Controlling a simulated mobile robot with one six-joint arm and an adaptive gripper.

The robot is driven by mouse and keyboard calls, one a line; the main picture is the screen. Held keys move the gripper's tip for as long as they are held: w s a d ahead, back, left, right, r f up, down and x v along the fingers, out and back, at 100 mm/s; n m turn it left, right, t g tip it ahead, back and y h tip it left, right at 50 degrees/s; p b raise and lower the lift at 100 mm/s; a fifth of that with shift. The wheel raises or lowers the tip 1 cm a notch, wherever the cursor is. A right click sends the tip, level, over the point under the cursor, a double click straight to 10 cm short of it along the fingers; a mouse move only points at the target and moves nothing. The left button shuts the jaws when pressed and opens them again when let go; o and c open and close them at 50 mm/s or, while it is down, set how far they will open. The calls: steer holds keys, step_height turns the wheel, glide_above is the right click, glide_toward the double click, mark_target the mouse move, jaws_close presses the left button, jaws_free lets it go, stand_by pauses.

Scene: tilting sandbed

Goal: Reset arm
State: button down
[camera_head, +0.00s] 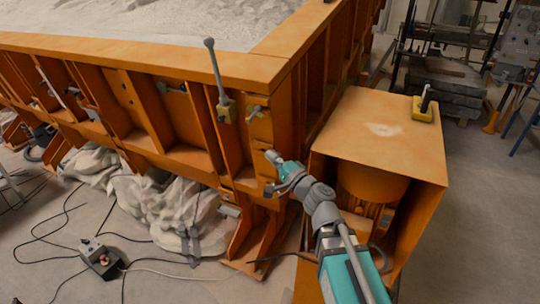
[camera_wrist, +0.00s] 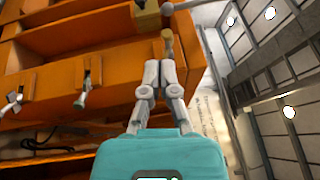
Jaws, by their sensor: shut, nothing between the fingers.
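My gripper (camera_head: 273,159) is at the end of my grey and teal arm, close to the front corner of the orange sandbed frame (camera_head: 200,66). In the camera_wrist view my gripper (camera_wrist: 161,66) has its two grey fingers together, with nothing seen between them. A small brownish rod or knob (camera_wrist: 167,42) shows just beyond the fingertips; I cannot tell whether they touch it. A grey lever with a ball end (camera_head: 215,72) stands up from a yellow block (camera_head: 227,111) on the frame, above and left of my gripper.
White sheeting (camera_head: 165,205) lies under the frame. A control box (camera_head: 98,257) with cables is on the floor at left. Open floor lies at right.

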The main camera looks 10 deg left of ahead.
steer(key=shift+f, duration=0.15)
steer(key=s+d+f+n+g+h+b, duration=0.2)
steer(key=d+f+n+g+h, duration=0.2)
steer(key=d+f, duration=0.45)
steer(key=s+d+f+n+g+h+b, duration=0.25)
steer(key=d+f+n+g, duration=0.2)
steer(key=f, duration=0.65)
steer(key=s+d+f+g+h, duration=0.1)
steer(key=d+f+h, duration=0.1)
steer(key=d, duration=0.4)
steer(key=s+d+f+m+g+h+b, duration=0.1)
steer(key=s+d+f+h, duration=0.1)
steer(key=d, duration=0.5)
steer(key=s+d+f+m+g+h, duration=0.1)
steer(key=s+d+f+h, duration=0.1)
steer(key=d+f+h, duration=0.2)
steer(key=d+h, duration=0.2)
steer(key=d, duration=0.1)
steer(key=shift+f, duration=0.1)
